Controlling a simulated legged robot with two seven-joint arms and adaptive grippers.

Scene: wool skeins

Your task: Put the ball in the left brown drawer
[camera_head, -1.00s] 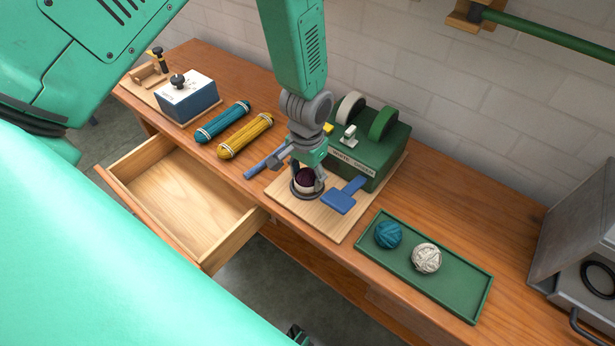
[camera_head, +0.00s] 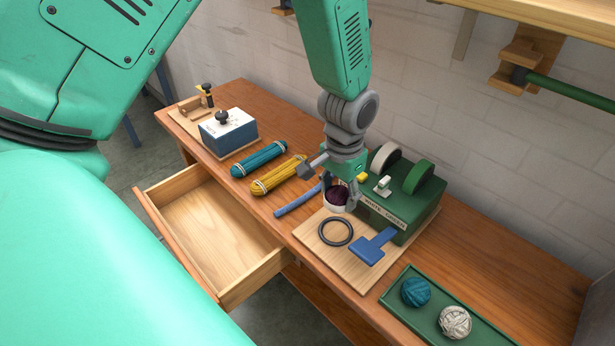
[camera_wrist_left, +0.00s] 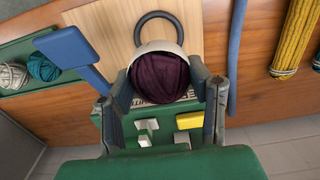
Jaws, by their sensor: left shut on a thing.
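The ball (camera_head: 336,196) is dark maroon with a cream part on its underside. My left gripper (camera_head: 338,202) is shut on it and holds it above the pale wooden board, behind the black ring (camera_head: 335,232). In the left wrist view, the ball (camera_wrist_left: 160,78) sits between both fingers of the gripper (camera_wrist_left: 168,88), with its cream part towards the ring. The left brown drawer (camera_head: 253,277) is pulled open at the front left of the bench and looks empty. My right gripper is not in view.
The green winder box (camera_head: 405,215) stands just right of the ball. A blue paddle (camera_head: 374,246) and blue strip (camera_head: 298,202) lie nearby. Yellow (camera_head: 279,174) and teal skeins (camera_head: 258,159) lie behind the drawer. A green tray (camera_head: 400,283) holds two wool balls.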

